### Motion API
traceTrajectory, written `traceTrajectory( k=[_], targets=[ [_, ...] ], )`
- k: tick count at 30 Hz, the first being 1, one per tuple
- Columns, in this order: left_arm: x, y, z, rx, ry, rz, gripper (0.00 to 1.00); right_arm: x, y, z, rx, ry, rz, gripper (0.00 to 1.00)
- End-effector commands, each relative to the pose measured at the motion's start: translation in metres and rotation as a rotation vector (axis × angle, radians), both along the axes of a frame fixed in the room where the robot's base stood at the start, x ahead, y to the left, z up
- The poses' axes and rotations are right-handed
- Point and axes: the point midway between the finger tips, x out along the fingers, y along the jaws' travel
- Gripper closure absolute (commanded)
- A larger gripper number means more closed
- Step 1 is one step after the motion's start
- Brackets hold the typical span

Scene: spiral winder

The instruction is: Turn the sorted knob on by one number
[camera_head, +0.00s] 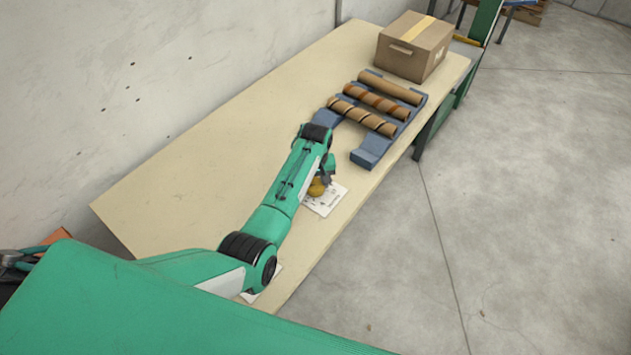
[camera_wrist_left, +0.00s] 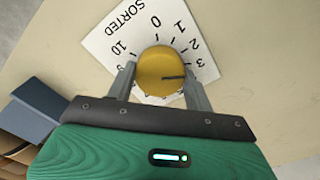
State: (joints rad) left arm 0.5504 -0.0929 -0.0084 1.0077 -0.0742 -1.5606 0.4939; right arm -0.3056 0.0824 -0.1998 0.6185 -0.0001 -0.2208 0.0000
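The sorted knob (camera_wrist_left: 161,70) is a round yellow knob on a white card (camera_wrist_left: 100,45) printed SORTED, with numbers around it. A dark line on the knob points right, close to the 3 and toward the right finger in the wrist view. My left gripper (camera_wrist_left: 163,78) has one finger on each side of the knob, very close to it; whether both touch is not clear. The fingers hide some of the lower numbers. In the head view the knob (camera_head: 317,187) is partly hidden by my left gripper (camera_head: 325,176). My right gripper is not in view.
A blue rack (camera_head: 368,155) with several brown tubes (camera_head: 362,117) stands beyond the knob on the table (camera_head: 200,170). A cardboard box (camera_head: 415,47) is at the far end. A second white card (camera_head: 262,283) shows partly under my left arm. The table's left part is clear.

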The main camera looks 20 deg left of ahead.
Motion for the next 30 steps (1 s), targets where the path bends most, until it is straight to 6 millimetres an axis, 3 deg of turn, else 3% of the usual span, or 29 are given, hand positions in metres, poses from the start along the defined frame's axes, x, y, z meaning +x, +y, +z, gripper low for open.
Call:
traceTrajectory(
  k=[2,11,30],
  targets=[
    [0.000,0.000,0.000,0.000,0.000,0.000,0.70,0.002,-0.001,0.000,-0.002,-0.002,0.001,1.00],
    [0.000,0.001,0.002,0.002,0.000,-0.038,0.70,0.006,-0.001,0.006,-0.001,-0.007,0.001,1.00],
    [0.001,0.001,0.002,0.001,-0.001,-0.427,0.70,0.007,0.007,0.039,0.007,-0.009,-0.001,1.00]
  ],
)
